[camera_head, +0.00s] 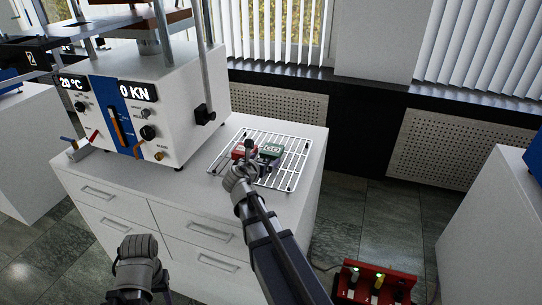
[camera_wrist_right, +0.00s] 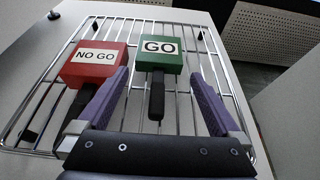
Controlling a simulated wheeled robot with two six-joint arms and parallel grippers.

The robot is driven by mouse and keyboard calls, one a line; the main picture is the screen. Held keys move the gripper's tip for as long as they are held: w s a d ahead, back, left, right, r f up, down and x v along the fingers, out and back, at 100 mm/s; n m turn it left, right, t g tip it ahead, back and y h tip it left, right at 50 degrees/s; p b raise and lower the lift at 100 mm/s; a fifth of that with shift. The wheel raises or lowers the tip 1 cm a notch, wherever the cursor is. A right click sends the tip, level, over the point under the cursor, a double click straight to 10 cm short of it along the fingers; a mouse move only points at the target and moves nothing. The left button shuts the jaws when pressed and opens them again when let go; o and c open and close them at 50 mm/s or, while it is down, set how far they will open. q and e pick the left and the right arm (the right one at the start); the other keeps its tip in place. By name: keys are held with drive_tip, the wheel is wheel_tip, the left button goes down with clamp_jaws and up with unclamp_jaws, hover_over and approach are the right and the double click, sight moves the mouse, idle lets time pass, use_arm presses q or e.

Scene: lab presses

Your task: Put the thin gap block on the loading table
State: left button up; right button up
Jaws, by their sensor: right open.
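A red block marked NO GO (camera_wrist_right: 95,62) and a green block marked GO (camera_wrist_right: 160,55) lie side by side on a wire rack, each with a dark handle toward me. In the head view the red block (camera_head: 238,154) is partly hidden by my right gripper (camera_head: 247,160), and the green block (camera_head: 271,151) is to its right. My right gripper is open and empty; in the wrist view its purple fingers (camera_wrist_right: 158,82) are on either side of the green block's handle. I cannot tell which block is the thin gap one. My left gripper (camera_head: 122,272) is low at the front left, its jaws unclear.
The wire rack (camera_head: 292,169) lies on a white drawer cabinet (camera_head: 180,205). A press (camera_head: 185,105) showing 20 °C and 0 KN stands at its left, with upright columns. A red box with coloured levers (camera_head: 375,285) is at lower right.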

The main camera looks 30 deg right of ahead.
sight(269, 156)
drive_tip(key=b+x, duration=0.1)
drive_tip(key=x, duration=0.3)
drive_tip(key=shift+a+f+b, duration=0.15)
drive_tip(key=shift+f+b, duration=0.1)
drive_tip(key=shift+b, duration=0.1)
drive_tip(key=shift+w+d+f, duration=0.15)
drive_tip(key=shift+w+d, duration=0.15)
drive_tip(key=shift+d, duration=0.05)
drive_tip(key=shift+c, duration=0.2)
drive_tip(key=c, duration=1.3)
wheel_tip(269, 156, up, 10)
drive_tip(key=p, duration=1)
